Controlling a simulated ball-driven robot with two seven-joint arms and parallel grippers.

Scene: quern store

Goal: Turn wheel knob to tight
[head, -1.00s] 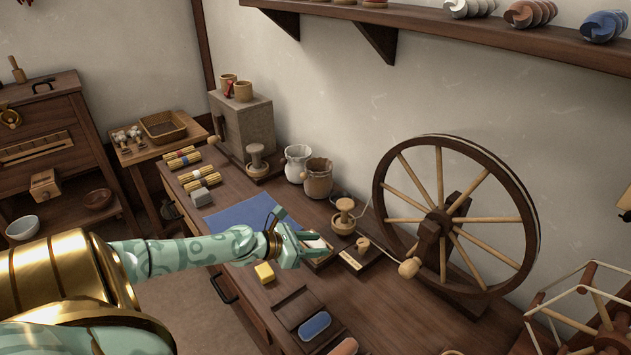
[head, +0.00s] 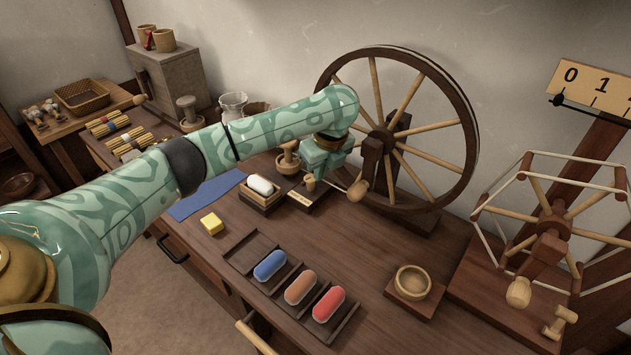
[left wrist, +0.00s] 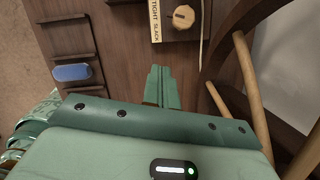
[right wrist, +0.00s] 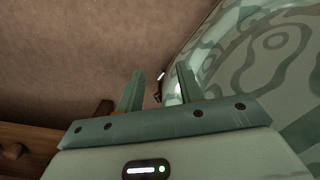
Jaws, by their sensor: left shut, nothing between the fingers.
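The wheel knob (head: 309,183) is a small wooden knob on a dark base beside the spinning wheel (head: 393,140). In the left wrist view the knob (left wrist: 183,17) is near the top edge, with a dark mark on its top. A pale label (left wrist: 155,20) reading TIGHT and SLACK lies beside it. My left gripper (head: 327,172) is over the knob's base, close to the knob; it is shut and empty. My right gripper (right wrist: 160,72) is open and empty, away from the knob.
A wooden crank handle (head: 358,191) sticks out right of the knob. A tray with coloured bars (head: 270,266) and a wooden bowl (head: 412,281) are nearer. Bare tabletop lies between.

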